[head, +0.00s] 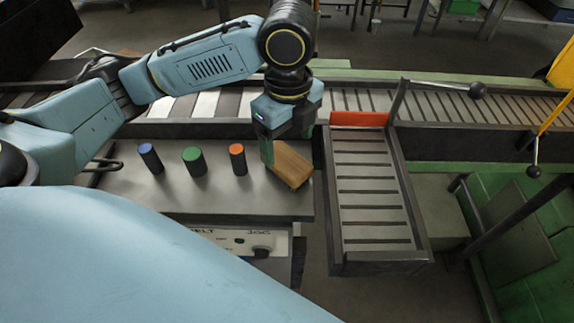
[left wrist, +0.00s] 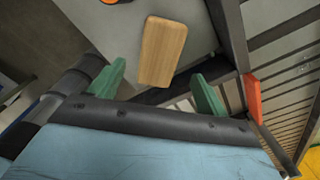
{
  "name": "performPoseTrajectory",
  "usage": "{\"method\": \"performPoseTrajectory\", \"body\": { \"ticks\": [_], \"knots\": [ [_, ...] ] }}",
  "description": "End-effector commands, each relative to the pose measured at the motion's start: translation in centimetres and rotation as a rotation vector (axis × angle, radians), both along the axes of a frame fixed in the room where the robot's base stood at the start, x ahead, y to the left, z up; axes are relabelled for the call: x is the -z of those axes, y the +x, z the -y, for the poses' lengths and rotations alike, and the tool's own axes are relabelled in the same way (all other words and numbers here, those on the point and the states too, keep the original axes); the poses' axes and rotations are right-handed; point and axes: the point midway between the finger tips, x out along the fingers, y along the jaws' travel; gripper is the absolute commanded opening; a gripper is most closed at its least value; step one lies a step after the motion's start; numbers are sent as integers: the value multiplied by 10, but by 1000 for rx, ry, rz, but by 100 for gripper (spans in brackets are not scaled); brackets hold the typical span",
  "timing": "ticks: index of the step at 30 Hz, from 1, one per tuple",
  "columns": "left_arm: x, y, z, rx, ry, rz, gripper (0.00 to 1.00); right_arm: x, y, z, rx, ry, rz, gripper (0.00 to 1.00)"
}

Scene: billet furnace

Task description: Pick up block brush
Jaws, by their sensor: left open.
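The block brush shows as a wooden block (head: 291,168) lying at the right end of the grey table, set at an angle. Its plain wooden top also shows in the left wrist view (left wrist: 161,50); any bristles are hidden. My left gripper (head: 291,150) points down over the block, with its green fingers apart. In the left wrist view the two fingers (left wrist: 158,74) stand either side of the near end of the block, with nothing held between them. Whether they touch it cannot be told. My right gripper is not in view.
Blue-topped (head: 150,158), green-topped (head: 194,161) and orange-topped (head: 237,159) dark cylinders stand left of the block on the grey table (head: 240,205). A slatted chute (head: 372,205) with an orange end plate (head: 358,119) lies close on the right. A roller conveyor (head: 500,112) runs behind.

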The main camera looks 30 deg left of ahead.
Motion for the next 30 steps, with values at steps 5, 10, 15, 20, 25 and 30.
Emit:
{"method": "performPoseTrajectory", "body": {
  "ticks": [5,10,15,20,25,30],
  "knots": [
    [11,0,0,-1,-1,1,76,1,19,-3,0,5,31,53],
    [28,-2,-2,0,1,-3,76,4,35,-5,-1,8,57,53],
    [54,-3,-4,-2,0,-1,76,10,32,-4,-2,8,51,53],
    [62,-3,-4,1,1,2,76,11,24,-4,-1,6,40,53],
    [61,-3,-3,0,0,2,72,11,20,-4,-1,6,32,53],
    [61,-3,-3,0,0,2,50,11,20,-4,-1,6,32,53]
  ]
}}
